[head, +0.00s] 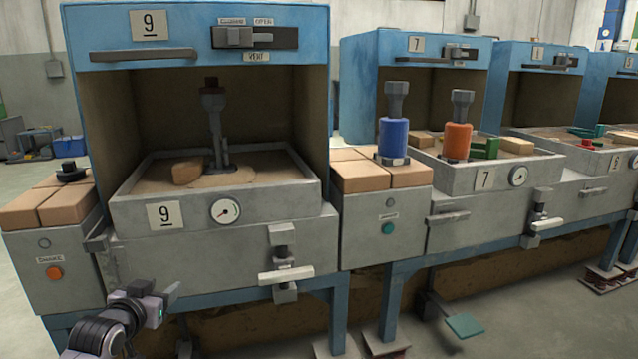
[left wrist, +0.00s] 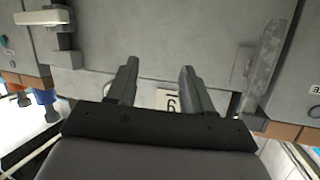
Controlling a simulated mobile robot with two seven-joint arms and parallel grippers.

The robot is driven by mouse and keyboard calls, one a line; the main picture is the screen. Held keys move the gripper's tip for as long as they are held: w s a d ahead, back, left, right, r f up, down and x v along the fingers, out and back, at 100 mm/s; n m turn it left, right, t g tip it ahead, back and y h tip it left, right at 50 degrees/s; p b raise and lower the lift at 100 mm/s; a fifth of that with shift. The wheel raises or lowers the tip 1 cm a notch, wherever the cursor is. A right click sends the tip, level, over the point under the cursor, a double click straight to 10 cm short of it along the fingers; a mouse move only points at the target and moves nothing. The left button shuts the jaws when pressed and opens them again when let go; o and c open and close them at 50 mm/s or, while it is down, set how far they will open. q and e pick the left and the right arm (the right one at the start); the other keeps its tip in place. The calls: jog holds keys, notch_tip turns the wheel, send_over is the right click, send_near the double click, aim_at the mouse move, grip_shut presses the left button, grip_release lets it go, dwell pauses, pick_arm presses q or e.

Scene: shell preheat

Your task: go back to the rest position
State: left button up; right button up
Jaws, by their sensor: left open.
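My left gripper (head: 168,294) is low at the left of the head view, in front of the grey lower body of station 9 (head: 185,265). In the left wrist view its two fingers (left wrist: 158,75) stand apart with nothing between them. The station's grey front and its upside-down 9 label (left wrist: 168,100) show beyond the fingers. I cannot tell the exact gap between the fingertips and the front. My right gripper is in neither view.
A white-handled lever (head: 286,275) sticks out right of my left gripper; it also shows in the left wrist view (left wrist: 42,17). A box with an orange button (head: 54,272) stands at left. Blue (head: 393,137) and orange (head: 457,140) cylinders stand at right. Floor shows at far left.

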pick_arm(q)
jog(key=s+d+f+m+h, duration=0.1)
jog(key=s+d+f+h, duration=0.2)
jog(key=s+d+f, duration=0.45)
jog(key=s+d+r+g+h, duration=0.1)
jog(key=s+d+r+h, duration=0.1)
jog(key=s+d, duration=0.7)
jog(key=s+d+r+g+h, duration=0.15)
jog(key=s+d, duration=0.45)
jog(key=s, duration=0.8)
jog(key=s+a+r+g+y+p, duration=0.1)
jog(key=a+r+p, duration=0.4)
jog(key=p, duration=1.2)
jog(key=s+a+r+y+p, duration=0.3)
jog(key=a+r+p, duration=0.2)
jog(key=r+p, duration=0.6)
jog(key=p, duration=0.6)
jog(key=shift+s+g, duration=0.25)
jog(key=shift+g, duration=0.1)
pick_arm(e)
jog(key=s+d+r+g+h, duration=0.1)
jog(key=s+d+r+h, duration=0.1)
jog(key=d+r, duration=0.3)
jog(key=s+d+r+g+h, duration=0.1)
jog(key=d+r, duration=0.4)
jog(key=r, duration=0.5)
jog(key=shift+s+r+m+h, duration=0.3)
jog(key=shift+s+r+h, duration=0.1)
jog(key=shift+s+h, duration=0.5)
